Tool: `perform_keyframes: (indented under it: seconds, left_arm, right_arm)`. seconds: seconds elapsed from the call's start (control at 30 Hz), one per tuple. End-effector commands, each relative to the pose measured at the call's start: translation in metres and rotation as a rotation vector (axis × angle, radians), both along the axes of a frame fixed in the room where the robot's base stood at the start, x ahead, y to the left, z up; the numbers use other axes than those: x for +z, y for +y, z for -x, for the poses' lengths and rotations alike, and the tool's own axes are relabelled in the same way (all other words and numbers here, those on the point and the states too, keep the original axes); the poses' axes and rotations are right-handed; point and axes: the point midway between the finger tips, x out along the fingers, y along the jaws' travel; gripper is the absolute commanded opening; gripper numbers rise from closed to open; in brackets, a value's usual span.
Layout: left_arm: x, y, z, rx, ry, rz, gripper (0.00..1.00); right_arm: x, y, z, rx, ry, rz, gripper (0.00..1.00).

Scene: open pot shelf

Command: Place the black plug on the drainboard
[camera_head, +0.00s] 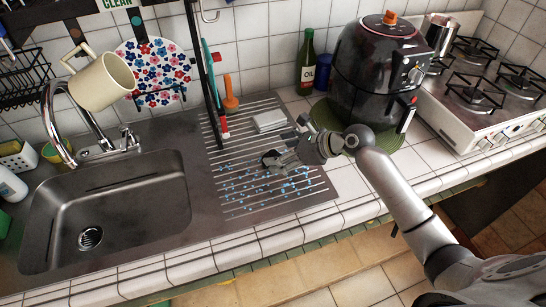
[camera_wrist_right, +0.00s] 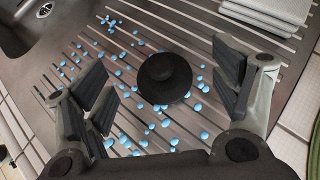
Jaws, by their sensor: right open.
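The black plug (camera_wrist_right: 165,78) is round with a knob on top. In the right wrist view it rests on the ribbed metal drainboard (camera_wrist_right: 185,28), among scattered blue beads. My right gripper (camera_head: 276,159) is low over the drainboard (camera_head: 228,145) in the head view. Its fingers are spread apart on both sides of the plug, with gaps on either side and no visible contact. In the head view the gripper largely hides the plug. My left gripper is not in view.
Blue beads (camera_head: 233,178) are strewn over the drainboard. A pale stacked block (camera_head: 269,121) lies at its back. The empty sink (camera_head: 120,205) is to the left. A black air fryer (camera_head: 375,75) on a green mat and an oil bottle (camera_head: 307,65) stand to the right.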

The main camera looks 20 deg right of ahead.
Motion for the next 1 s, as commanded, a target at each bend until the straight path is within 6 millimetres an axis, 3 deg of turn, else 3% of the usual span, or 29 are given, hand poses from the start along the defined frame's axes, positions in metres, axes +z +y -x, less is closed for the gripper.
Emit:
perform_keyframes:
  seconds: [0.1, 0.2, 0.47, 0.83, 0.9, 1.0]
  left_arm:
    - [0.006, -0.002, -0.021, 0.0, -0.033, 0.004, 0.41]
    - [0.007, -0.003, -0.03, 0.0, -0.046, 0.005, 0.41]
    - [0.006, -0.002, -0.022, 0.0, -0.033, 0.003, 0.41]
    - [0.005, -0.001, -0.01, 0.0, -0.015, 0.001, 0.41]
    - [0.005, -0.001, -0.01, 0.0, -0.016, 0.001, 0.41]
    - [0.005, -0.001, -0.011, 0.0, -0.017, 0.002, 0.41]
  right_arm:
    - [-0.009, 0.011, -0.01, 0.0, -0.001, -0.001, 0.83]
    - [-0.014, 0.016, -0.015, -0.002, -0.002, 0.0, 0.83]
    - [-0.017, 0.018, -0.017, -0.001, -0.001, 0.001, 0.83]
    - [-0.017, 0.018, -0.016, -0.001, -0.001, 0.001, 0.36]
    - [-0.017, 0.018, -0.016, -0.001, -0.001, 0.001, 0.3]
    - [-0.017, 0.017, -0.016, -0.001, -0.001, 0.001, 0.3]
